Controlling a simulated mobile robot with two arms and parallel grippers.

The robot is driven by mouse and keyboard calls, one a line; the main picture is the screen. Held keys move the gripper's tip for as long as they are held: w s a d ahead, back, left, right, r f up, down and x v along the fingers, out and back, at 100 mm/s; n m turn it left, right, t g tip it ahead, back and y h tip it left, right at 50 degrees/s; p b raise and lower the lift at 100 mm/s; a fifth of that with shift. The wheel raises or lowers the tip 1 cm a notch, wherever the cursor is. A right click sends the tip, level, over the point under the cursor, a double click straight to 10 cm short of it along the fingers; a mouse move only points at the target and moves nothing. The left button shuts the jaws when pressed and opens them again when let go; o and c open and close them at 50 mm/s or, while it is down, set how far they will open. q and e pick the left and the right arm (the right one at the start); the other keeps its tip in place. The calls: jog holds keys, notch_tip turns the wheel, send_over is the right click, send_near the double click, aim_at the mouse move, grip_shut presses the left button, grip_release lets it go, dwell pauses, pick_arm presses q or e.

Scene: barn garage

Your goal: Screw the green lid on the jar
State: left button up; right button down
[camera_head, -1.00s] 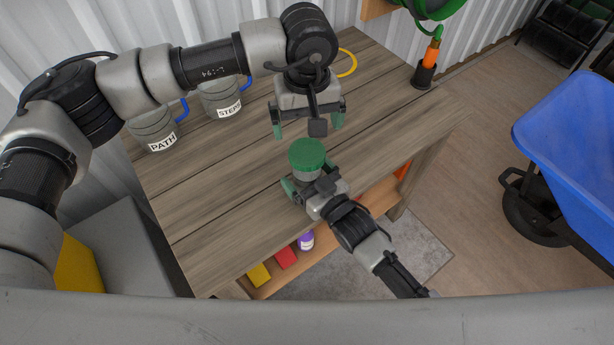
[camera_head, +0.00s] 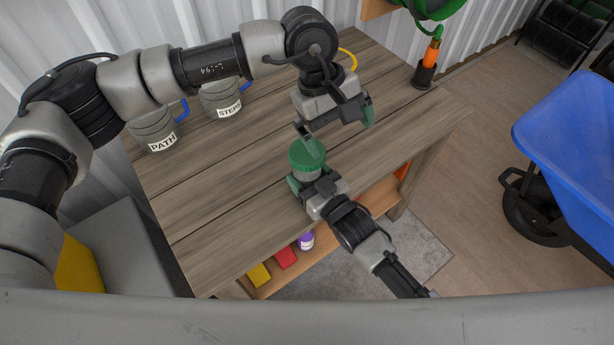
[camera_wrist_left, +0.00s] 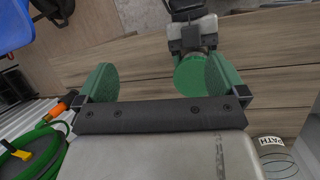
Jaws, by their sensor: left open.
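The green lid (camera_head: 307,153) sits on top of the small grey jar (camera_head: 308,175), above the table's front edge. My right gripper (camera_head: 311,182) comes in from the front and is closed around the jar; part of its grip is hidden. My left gripper (camera_head: 338,130) is open and empty, above and behind the lid. One finger overlaps the lid's far edge in the head view; I cannot tell whether it touches. In the left wrist view, the lid (camera_wrist_left: 190,76) lies off-centre, close to the right finger of my open left gripper (camera_wrist_left: 162,82).
The wooden table (camera_head: 200,230) is mostly bare. Two grey cans, labelled PATH (camera_head: 152,128) and STEPS (camera_head: 221,98), stand at the back left. An orange-handled tool in a black holder (camera_head: 425,75) is at the back right. A blue wheelbarrow (camera_head: 570,145) stands on the right.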

pick_arm(q)
jog(key=s+d+r+n+g+h, duration=0.1)
jog(key=d+r+n+g+h, duration=0.1)
jog(key=d+r+n+h, duration=0.95)
jog(key=w+a+r+n+t+h, duration=0.15)
jog(key=w+n+t, duration=0.25)
jog(key=n, duration=0.5)
jog(key=w+r+n+t, duration=0.2)
jog(key=w+n+t, duration=0.15)
jog(key=n, duration=0.45)
jog(key=w+a+r+n+t, duration=0.1)
jog(key=w+r+n+t, duration=0.15)
jog(key=n+t, duration=0.45)
jog(key=w+a+f+n+y, duration=0.3)
jog(key=w+f+n+y, duration=0.25)
jog(key=n, duration=0.95)
jog(key=n+g+y, duration=1)
jog(key=n+y, duration=0.1)
jog(key=n, duration=0.3)
send_over(307, 152)
jog(key=f, duration=0.8)
jog(key=w+f, duration=0.1)
jog(key=f, duration=0.4)
jog(key=shift+d, duration=0.25)
jog(key=shift+s+a+n+g, duration=0.25)
jog(key=shift+s, duration=0.25)
jog(key=shift+f, duration=0.15)
jog(key=shift+f, duration=3.9)
